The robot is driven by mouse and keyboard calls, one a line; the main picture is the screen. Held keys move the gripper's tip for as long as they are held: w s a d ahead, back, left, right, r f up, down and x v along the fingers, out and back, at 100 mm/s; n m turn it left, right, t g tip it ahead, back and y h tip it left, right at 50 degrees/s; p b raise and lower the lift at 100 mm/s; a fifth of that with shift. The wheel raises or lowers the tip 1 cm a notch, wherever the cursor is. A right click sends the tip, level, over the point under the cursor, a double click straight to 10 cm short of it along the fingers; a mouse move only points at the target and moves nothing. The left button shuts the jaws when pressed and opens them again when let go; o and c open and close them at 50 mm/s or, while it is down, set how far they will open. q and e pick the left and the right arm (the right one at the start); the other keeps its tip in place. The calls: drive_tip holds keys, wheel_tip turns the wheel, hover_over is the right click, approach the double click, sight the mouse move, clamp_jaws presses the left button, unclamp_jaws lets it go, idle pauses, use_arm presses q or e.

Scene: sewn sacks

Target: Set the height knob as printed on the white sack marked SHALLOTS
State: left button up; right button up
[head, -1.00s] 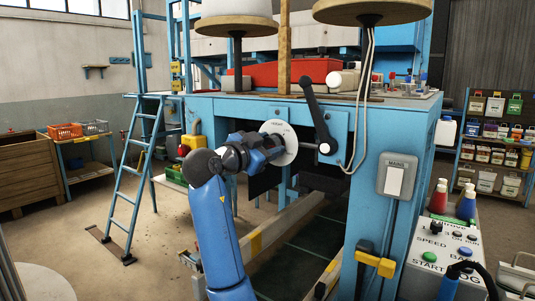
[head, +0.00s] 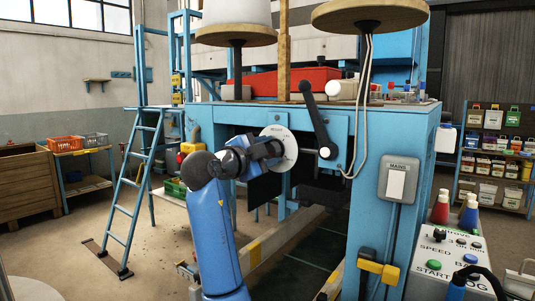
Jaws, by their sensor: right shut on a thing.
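The height knob sits on the front of the blue machine (head: 399,130). Its round white dial (head: 288,150) carries small print too small to read here. My right gripper (head: 274,149) is at the dial's centre and shut on the knob, which its fingers mostly hide. My blue right arm reaches up to it from below. No sack marked SHALLOTS can be made out. My left gripper is not in view.
A black crank lever (head: 317,120) stands close right of the dial. A grey MAINS switch box (head: 399,180) is on the machine's right leg. A control panel (head: 440,253) is at lower right. A blue ladder (head: 132,195) stands left. Shelves (head: 490,182) hold small packs at far right.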

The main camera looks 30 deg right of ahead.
drive_tip(key=shift+f, duration=0.1)
drive_tip(key=o, duration=1.1)
drive_tip(key=shift+c, duration=0.2)
drive_tip(key=shift+a, duration=0.1)
drive_tip(key=v, duration=1)
drive_tip(key=shift+a, duration=0.3)
drive_tip(key=shift+s, duration=0.1)
